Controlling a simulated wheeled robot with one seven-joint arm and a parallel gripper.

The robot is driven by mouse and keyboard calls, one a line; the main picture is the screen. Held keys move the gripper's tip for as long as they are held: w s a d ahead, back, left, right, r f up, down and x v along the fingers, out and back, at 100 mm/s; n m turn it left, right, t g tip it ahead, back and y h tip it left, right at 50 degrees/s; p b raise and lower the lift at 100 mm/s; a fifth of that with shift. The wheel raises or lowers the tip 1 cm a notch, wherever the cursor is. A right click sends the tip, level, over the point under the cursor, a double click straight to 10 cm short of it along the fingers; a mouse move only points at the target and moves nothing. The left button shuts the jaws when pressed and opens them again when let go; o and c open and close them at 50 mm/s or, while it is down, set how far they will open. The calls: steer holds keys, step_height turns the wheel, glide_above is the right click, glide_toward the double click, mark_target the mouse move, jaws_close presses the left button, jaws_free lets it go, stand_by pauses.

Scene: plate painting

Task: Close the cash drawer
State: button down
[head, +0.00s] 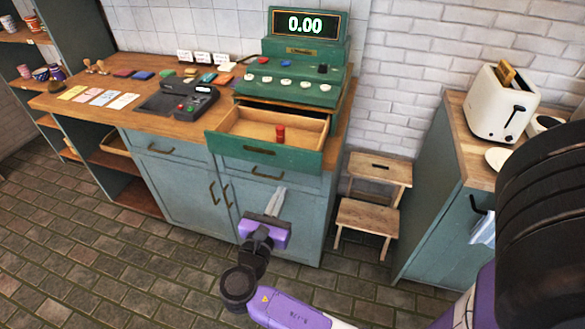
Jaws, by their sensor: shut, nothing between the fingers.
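The green cash register (300,62) stands on the wooden counter and its display reads 0.00. Its cash drawer (264,158) is pulled out, with a green front and a wooden inside. A small red object (280,134) stands inside the drawer near the front. My gripper (277,189) is shut and empty. In the picture its fingertips are just below the drawer front, before the counter's cabinet doors. It appears apart from the drawer, though the exact distance is hard to tell.
A card terminal (190,102) and coloured cards lie on the counter (75,107) left of the register. A wooden step stool (368,215) stands right of the counter. A toaster (500,105) sits on the right cabinet. The tiled floor (150,270) at the front left is clear.

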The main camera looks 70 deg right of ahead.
mark_target(312, 124)
steer(key=d, duration=0.3)
steer(key=d+p, duration=0.1)
steer(key=d, duration=0.3)
steer(key=w+d, duration=0.1)
steer(key=d, duration=0.2)
steer(key=shift+d+p, duration=0.3)
steer(key=shift+d, duration=0.1)
steer(key=d+b, duration=0.1)
steer(key=d, duration=0.5)
steer(key=d+b, duration=0.1)
steer(key=d, duration=0.5)
steer(key=w+d+b, duration=0.1)
steer(key=d, duration=0.5)
steer(key=shift+w+d+f, duration=0.1)
steer(key=shift+d, duration=0.5)
steer(key=shift+r, duration=0.2)
steer(key=shift+d+r, duration=0.1)
